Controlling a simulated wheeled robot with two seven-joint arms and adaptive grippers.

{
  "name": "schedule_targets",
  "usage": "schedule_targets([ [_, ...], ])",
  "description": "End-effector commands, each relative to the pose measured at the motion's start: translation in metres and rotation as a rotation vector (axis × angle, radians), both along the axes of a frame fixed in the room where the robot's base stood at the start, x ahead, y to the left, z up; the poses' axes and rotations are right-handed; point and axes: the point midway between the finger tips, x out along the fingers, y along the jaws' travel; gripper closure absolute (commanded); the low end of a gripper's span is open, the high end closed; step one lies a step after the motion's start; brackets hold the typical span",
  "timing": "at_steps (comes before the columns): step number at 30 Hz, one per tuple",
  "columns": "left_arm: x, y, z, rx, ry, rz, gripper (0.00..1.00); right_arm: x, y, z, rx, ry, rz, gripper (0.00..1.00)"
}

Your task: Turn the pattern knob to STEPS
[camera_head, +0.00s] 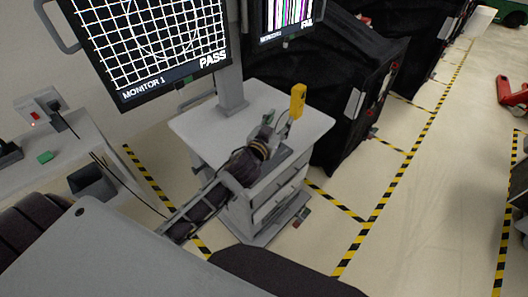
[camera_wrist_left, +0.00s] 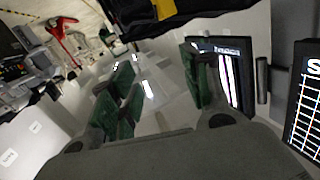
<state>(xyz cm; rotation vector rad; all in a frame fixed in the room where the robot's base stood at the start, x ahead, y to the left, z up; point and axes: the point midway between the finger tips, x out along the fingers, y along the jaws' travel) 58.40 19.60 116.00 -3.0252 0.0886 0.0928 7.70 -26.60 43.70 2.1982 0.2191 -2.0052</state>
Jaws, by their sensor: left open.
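My left gripper (camera_head: 274,125) is over the top of the grey cart (camera_head: 201,123), beside a small grey box (camera_head: 290,152) that it partly covers. In the left wrist view its green-padded fingers (camera_wrist_left: 158,78) are apart, with nothing clearly held between them. I cannot make out the pattern knob or its labels; the gripper may hide it. Monitor 1 (camera_head: 150,45) shows a white grid with a circle and reads PASS. The second monitor (camera_head: 283,18) shows coloured vertical bars and reads FAIL. My right gripper is not seen.
A yellow upright piece (camera_head: 297,101) stands close behind the gripper. The monitor post (camera_head: 231,90) rises at the cart's back. Black-covered carts (camera_head: 345,110) stand to the right. A side table (camera_head: 45,160) with cables is at left. Striped floor lines border open floor at right.

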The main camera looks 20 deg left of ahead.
Motion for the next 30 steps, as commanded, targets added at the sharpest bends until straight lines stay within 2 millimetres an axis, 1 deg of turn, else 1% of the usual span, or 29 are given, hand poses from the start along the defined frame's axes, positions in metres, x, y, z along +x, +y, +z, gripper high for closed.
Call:
schedule_targets([
  [1, 0.006, -0.006, 0.012, 0.004, -0.047, -0.028, 0.52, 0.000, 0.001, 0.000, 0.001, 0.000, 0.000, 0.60],
  [6, 0.017, -0.028, 0.046, 0.011, -0.192, -0.136, 0.52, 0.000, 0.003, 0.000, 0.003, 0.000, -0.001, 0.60],
  [12, 0.022, -0.057, 0.078, 0.029, -0.329, -0.291, 0.52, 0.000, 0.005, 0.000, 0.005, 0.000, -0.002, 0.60],
  [15, 0.021, -0.072, 0.090, 0.045, -0.382, -0.377, 0.52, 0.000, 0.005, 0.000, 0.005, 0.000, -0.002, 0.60],
  [18, 0.019, -0.087, 0.100, 0.064, -0.426, -0.466, 0.52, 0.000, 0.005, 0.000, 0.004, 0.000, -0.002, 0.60],
  [23, 0.014, -0.108, 0.107, 0.105, -0.470, -0.616, 0.52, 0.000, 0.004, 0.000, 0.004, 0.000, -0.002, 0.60],
  [26, 0.010, -0.120, 0.108, 0.134, -0.481, -0.712, 0.52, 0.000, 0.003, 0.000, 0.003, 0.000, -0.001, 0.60],
  [30, 0.004, -0.133, 0.103, 0.185, -0.474, -0.844, 0.52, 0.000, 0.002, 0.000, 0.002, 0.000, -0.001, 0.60],
])
